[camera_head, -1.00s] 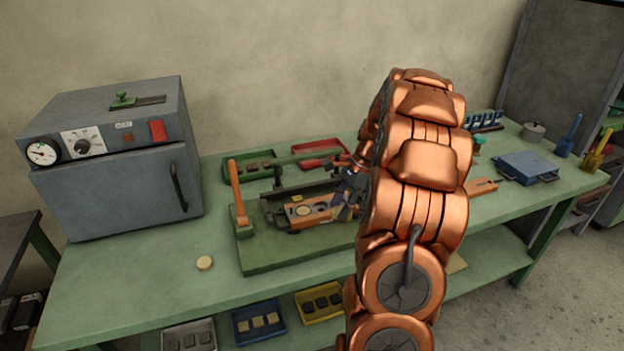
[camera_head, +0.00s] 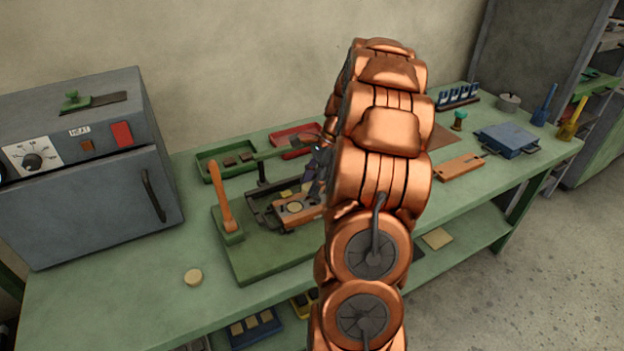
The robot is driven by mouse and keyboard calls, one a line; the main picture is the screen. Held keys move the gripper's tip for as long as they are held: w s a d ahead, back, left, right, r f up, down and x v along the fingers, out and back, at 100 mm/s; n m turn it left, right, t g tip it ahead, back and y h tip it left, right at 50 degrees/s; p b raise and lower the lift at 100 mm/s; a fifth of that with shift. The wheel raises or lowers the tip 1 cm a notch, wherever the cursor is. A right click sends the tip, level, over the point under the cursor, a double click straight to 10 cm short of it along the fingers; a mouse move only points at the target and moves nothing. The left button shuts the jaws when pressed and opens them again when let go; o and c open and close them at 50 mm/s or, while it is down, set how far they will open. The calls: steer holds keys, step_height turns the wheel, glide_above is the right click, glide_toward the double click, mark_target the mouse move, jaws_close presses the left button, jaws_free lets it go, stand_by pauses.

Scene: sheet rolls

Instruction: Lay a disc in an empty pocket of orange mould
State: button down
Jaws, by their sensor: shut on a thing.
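An orange mould (camera_head: 289,218) lies in the press on the green base, with a pale disc (camera_head: 296,208) in a pocket. Its right end is hidden by my arm, so I cannot tell which other pockets are empty. Another orange mould (camera_head: 462,166) lies on the bench to the right of my arm. A loose pale disc (camera_head: 193,277) lies on the bench at the front left. My gripper (camera_head: 314,183), small and dark, is just above the right end of the mould in the press, partly behind my arm. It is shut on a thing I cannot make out.
The press's orange lever (camera_head: 221,195) stands up left of the mould. A grey oven (camera_head: 90,185) stands at the left. Green (camera_head: 212,178) and red (camera_head: 283,150) trays lie behind the press. A blue case (camera_head: 507,140) is at the right.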

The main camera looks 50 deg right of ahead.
mark_target(314, 201)
steer(key=shift+f+b, duration=0.8)
steer(key=shift+f, duration=1.2)
steer(key=shift+s+a+f, duration=0.1)
steer(key=shift+s+f, duration=0.15)
steer(key=shift+f, duration=0.55)
steer(key=shift+s+a+f+b, duration=0.25)
steer(key=shift+s+f+b, duration=0.15)
steer(key=shift+f, duration=0.1)
steer(key=c, duration=1.8)
jaws_free()
steer(key=shift+s+f, duration=0.1)
steer(key=shift+o, duration=0.9)
steer(key=shift+a+f, duration=0.1)
steer(key=shift+f, duration=0.1)
steer(key=o, duration=0.4)
steer(key=shift+w+f, duration=0.55)
steer(key=shift+w, duration=0.25)
steer(key=shift+s+d+r, duration=0.2)
steer(key=shift+d+r, duration=0.05)
steer(key=shift+r, duration=0.1)
steer(key=shift+d+r, duration=0.1)
steer(key=shift+d, duration=0.3)
steer(key=shift+s+r+p, duration=0.1)
steer(key=shift+r+p, duration=0.15)
steer(key=shift+p, duration=0.05)
steer(key=shift+c, duration=0.2)
